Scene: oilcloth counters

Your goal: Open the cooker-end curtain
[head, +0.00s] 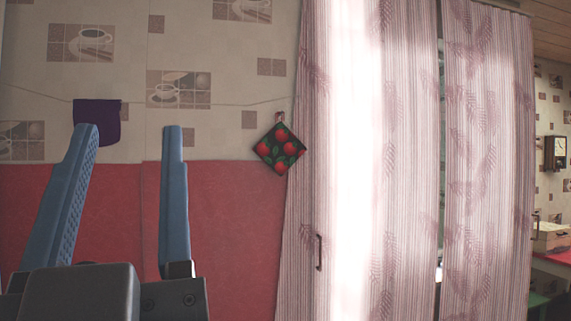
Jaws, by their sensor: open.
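Two striped curtain panels with a leaf pattern hang from a rail at the upper right. The left panel (395,170) is wide and brightly lit, and the right panel (487,170) hangs beside it with a narrow dark gap between them. A small dark handle (319,252) shows low on the left panel. I cannot tell which panel is the cooker-end one, as no cooker shows. My gripper (130,135) is open and empty at the left, its two blue fingers pointing up, apart from the curtains.
A dark pot holder with red fruit (279,149) hangs just left of the curtain. A purple cloth (97,122) hangs from a line behind my gripper. A wall clock (557,154) and a red-topped counter (553,268) show at the far right.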

